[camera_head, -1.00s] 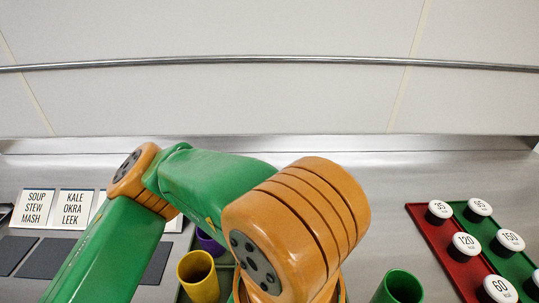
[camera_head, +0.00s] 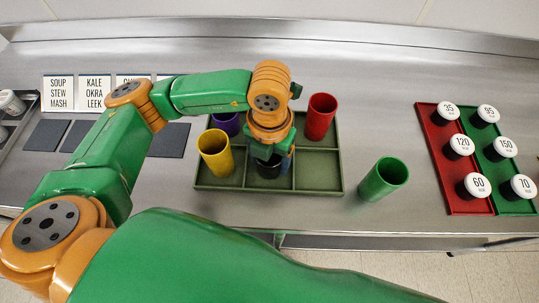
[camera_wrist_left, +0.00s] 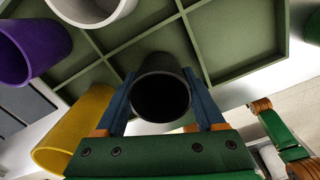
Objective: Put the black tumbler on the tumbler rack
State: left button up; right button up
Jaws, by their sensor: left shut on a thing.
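The black tumbler (camera_head: 268,169) is between the fingers of my left gripper (camera_head: 271,158), over or in the front middle compartment of the green tumbler rack (camera_head: 315,188). In the left wrist view the black tumbler (camera_wrist_left: 161,97) is upright between the two blue fingers (camera_wrist_left: 162,100), its dark mouth facing the camera. My left gripper is shut on it. I cannot tell whether its base touches the rack floor. My right gripper is not in view.
A yellow tumbler (camera_head: 216,154) is front left in the rack, a purple one (camera_head: 226,123) back left, a red one (camera_head: 321,117) back right. The left wrist view shows a whitish tumbler (camera_wrist_left: 92,8) behind. A green tumbler (camera_head: 384,180) stands on the counter. The front right compartment is empty.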

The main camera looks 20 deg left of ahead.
pick_arm(q)
jog(key=shift+f, duration=0.2)
jog(key=o, duration=1.1)
jog(key=shift+c, duration=0.2)
jog(key=shift+r, duration=0.1)
jog(key=shift+r, duration=0.15)
notch_tip(320, 180, up, 12)
jog(key=b, duration=0.1)
